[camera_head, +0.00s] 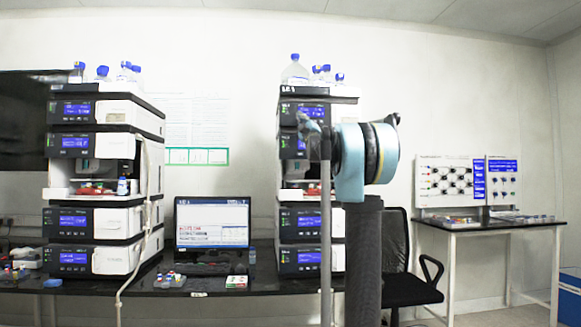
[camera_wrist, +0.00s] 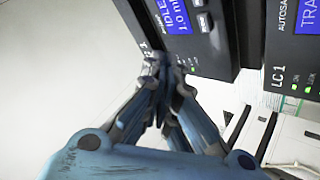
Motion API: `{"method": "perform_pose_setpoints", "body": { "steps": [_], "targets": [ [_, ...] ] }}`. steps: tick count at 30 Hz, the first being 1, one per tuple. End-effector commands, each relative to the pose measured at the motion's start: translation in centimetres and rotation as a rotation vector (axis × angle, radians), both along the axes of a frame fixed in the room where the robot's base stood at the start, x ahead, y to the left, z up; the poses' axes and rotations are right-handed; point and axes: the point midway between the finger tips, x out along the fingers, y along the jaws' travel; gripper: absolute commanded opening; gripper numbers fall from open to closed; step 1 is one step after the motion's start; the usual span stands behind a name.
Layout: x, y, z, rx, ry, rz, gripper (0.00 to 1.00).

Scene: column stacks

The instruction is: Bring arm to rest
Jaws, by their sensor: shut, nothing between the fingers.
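My gripper (camera_wrist: 164,72) shows in the wrist view with its blue and dark fingers closed together and nothing between them. Its tips overlap the dark front of an instrument module (camera_wrist: 205,50) in the picture; I cannot tell whether they touch it. In the head view, my arm (camera_head: 351,163) stands raised in front of the right-hand instrument stack (camera_head: 299,221) and hides part of it. The gripper's fingers are not clear in that view.
Bottles (camera_head: 294,72) stand on top of the stacks. An office chair (camera_head: 408,270) and a side table (camera_head: 487,226) are at right.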

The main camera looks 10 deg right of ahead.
Motion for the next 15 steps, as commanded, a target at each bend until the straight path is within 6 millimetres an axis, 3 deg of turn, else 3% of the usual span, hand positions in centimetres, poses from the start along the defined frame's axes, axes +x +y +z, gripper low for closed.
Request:
{"method": "perform_pose_setpoints", "body": {
  "steps": [5,8,11,15],
  "targets": [
    [-0.1,0.0,-0.2,0.004,0.009,0.0,0.0],
    [-0.3,-0.2,-1.4,0.022,0.058,-0.001,0.0],
    [-0.9,-0.6,-4.2,0.064,0.161,-0.001,0.0],
    [-2.6,-1.4,-10.4,0.152,0.363,-0.007,0.0]
  ]
}}
